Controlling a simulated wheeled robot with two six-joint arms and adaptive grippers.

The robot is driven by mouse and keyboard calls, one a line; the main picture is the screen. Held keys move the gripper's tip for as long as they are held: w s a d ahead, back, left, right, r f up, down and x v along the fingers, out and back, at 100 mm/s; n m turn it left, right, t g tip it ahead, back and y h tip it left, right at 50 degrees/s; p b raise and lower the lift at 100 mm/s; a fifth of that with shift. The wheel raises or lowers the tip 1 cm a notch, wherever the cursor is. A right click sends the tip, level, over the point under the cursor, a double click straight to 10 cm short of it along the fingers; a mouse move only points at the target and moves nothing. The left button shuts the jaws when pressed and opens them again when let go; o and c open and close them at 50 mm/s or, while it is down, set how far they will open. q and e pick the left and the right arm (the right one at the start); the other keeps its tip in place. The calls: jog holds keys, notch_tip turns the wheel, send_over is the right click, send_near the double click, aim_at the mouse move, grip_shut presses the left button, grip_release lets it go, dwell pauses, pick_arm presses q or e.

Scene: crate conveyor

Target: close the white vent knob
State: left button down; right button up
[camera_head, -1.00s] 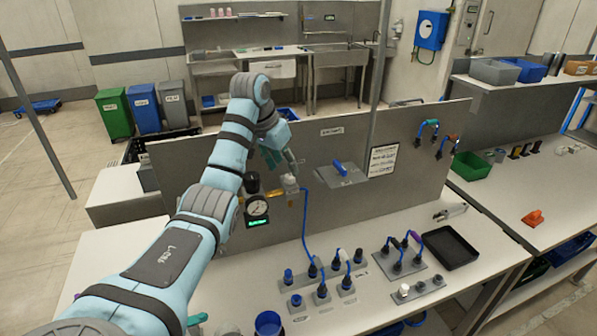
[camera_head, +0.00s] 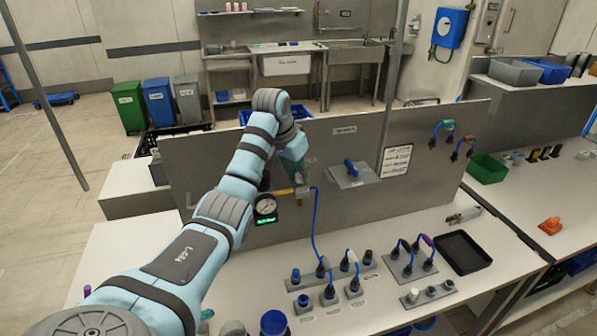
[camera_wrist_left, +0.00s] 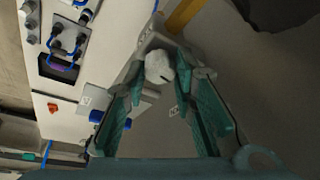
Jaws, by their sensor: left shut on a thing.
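The white vent knob (camera_wrist_left: 159,66) shows in the left wrist view between the tips of my left gripper (camera_wrist_left: 160,74), which is shut on it. A dark mark shows on the knob's face. In the head view my left gripper (camera_head: 301,178) reaches the knob at the yellow pipe fitting (camera_head: 284,191) on the grey panel, and the knob is mostly hidden there. A round gauge (camera_head: 265,206) with a green display sits just left of and below the fitting. My right gripper is not in view.
A blue hose (camera_head: 316,225) hangs from the fitting to black and blue connectors on the bench. A plate with a blue handle (camera_head: 352,168) is on the panel to the right. A black tray (camera_head: 462,252) lies on the bench at the right.

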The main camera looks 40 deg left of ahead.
aim_at(299, 175)
pick_arm(q)
jog(key=shift+n+y, duration=0.4)
jog(key=shift+n, duration=0.8)
jog(key=c, duration=1.3)
grip_release()
notch_tip(299, 175, up, 10)
jog(key=shift+w, duration=0.1)
jog(key=shift+f, duration=0.1)
